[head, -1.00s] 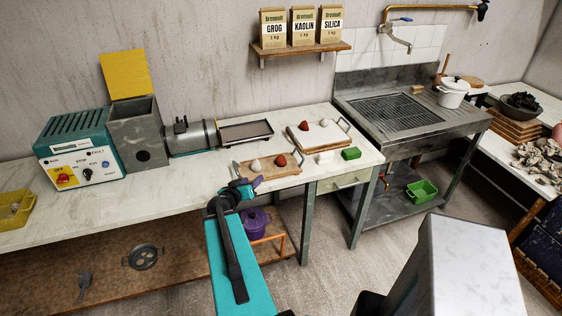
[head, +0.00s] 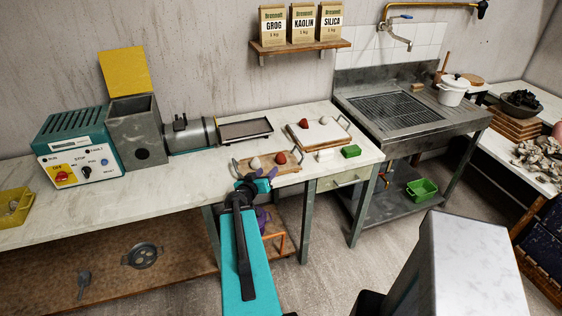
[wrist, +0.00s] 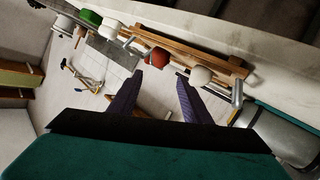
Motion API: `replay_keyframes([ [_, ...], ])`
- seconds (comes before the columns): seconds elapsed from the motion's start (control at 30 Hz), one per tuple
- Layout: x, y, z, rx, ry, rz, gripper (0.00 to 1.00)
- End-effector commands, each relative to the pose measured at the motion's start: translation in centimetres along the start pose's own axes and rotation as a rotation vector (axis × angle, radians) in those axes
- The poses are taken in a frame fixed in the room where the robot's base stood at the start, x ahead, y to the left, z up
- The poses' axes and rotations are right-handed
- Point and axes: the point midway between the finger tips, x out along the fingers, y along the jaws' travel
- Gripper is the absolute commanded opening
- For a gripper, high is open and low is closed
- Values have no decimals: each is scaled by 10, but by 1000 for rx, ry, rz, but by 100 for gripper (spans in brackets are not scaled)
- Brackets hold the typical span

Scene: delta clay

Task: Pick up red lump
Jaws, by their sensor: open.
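A red lump (head: 281,157) sits on a wooden tray (head: 266,171) at the front of the bench, right of a white lump (head: 255,163). A second red lump (head: 304,123) lies on a pale board (head: 318,137) farther back, beside another white lump (head: 323,120). My gripper (head: 268,174) is at the tray's front edge, close to the near lumps. In the wrist view my gripper (wrist: 160,76) has its purple fingers apart and empty. A red lump (wrist: 157,56) shows beyond the fingertips, between them, with a white lump (wrist: 200,75) to its right.
A green block (head: 351,151) and a white block (head: 325,155) stand right of the tray. A grey metal tray (head: 245,130) and a pug-mill-like machine (head: 138,130) are to the left. The metal sink (head: 400,112) is at the right. Tray handles rise near the lumps.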

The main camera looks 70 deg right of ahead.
Motion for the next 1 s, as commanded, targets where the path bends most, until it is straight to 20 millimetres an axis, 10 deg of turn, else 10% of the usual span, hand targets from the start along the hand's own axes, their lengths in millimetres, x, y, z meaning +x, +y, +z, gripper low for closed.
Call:
replay_keyframes([
  [1.0, 19, -1, 3, 2, -2, 5, 44],
])
